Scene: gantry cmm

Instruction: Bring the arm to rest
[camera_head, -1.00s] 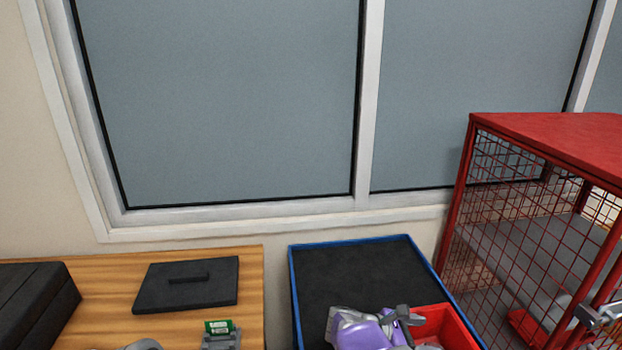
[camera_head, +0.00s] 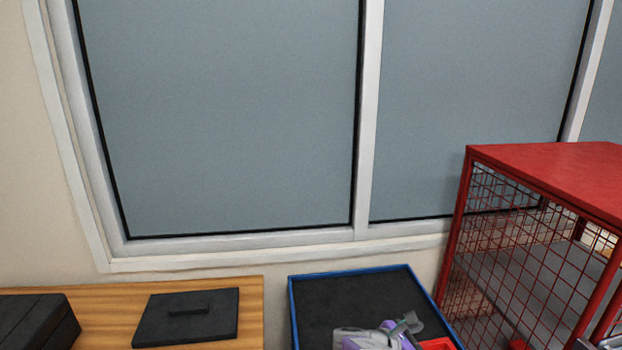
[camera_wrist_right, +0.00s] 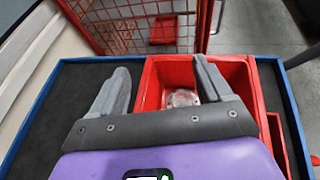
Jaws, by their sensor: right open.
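My right gripper (camera_head: 408,325), purple and grey, is at the bottom of the head view, over the blue-edged bench with the black top (camera_head: 350,290). In the right wrist view its two grey fingers (camera_wrist_right: 160,78) are spread wide apart with nothing between them. They are in front of and over the near part of a red bin (camera_wrist_right: 238,75). A pale round object (camera_wrist_right: 183,98) lies in the bin, partly hidden by the gripper. My left gripper is not in view.
A red mesh cage (camera_head: 545,165) stands right of the bench. It also shows beyond the bench in the wrist view (camera_wrist_right: 135,28). A wooden table (camera_head: 110,300) at left carries a flat black lid (camera_head: 190,325) and a black case (camera_head: 35,322). A window wall is behind.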

